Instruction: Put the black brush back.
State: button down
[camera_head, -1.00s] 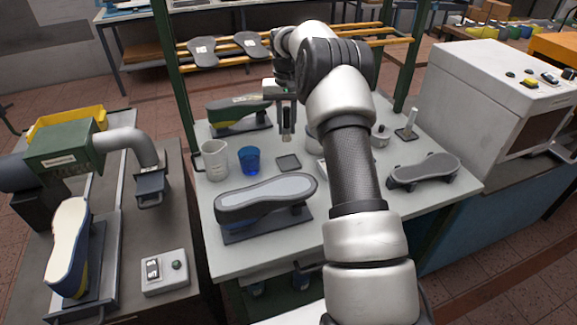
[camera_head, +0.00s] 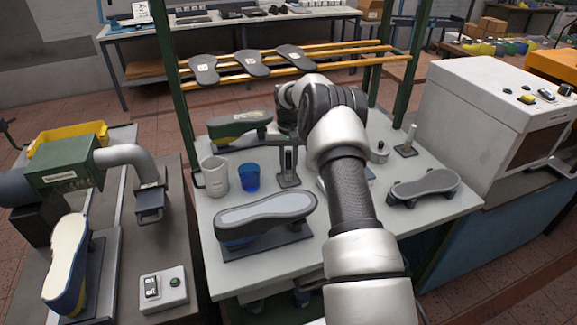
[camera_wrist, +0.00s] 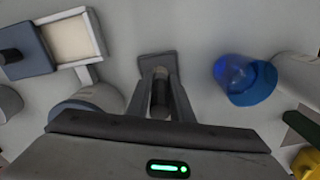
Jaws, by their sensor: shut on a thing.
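The black brush (camera_wrist: 160,95) is upright between the two fingers of my gripper (camera_wrist: 161,88) in the wrist view. Its lower end is over a small dark square base (camera_wrist: 157,62). In the head view my gripper (camera_head: 289,162) is low over the table, right of the blue cup, and the dark base (camera_head: 289,182) lies directly under it. The brush is mostly hidden by the fingers there. I cannot tell whether its lower end touches the base.
The blue cup (camera_head: 249,176) and a white mug (camera_head: 215,175) stand close on the left. Another last (camera_head: 424,185) and a white-handled item on a base (camera_head: 408,141) are to the right.

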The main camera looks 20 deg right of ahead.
jog(key=shift+f, duration=0.15)
jog(key=c, duration=1.6)
grip_release()
jog(key=shift+o, duration=0.2)
